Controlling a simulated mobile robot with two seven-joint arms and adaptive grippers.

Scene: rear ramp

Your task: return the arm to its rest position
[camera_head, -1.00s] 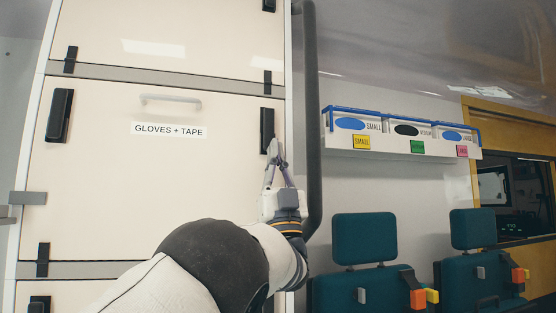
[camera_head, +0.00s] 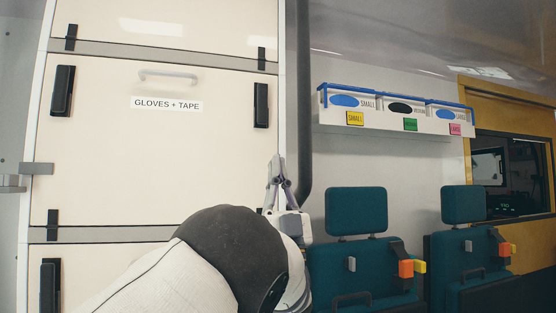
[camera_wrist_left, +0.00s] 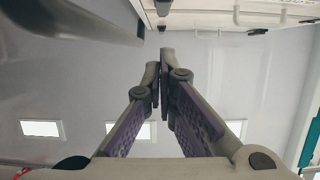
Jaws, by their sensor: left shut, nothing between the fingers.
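My left gripper (camera_head: 277,160) is in front of the lower right part of the cabinet door (camera_head: 120,170), below the right black latch. Its fingers point up, are together and hold nothing. In the left wrist view the closed fingertips of my left gripper (camera_wrist_left: 162,55) meet in the middle of the picture, with the ceiling behind them. My left arm (camera_head: 225,255) comes up from the bottom of the head view, and its dark elbow part hides some of the lower cabinet. My right gripper is not in view.
A grey vertical rail (camera_head: 305,110) stands close right of my left gripper. The door has a black latch (camera_head: 261,105), a handle (camera_head: 168,75) and a GLOVES + TAPE label (camera_head: 166,104). A glove box rack (camera_head: 395,115) hangs above teal seats (camera_head: 357,212) on the right.

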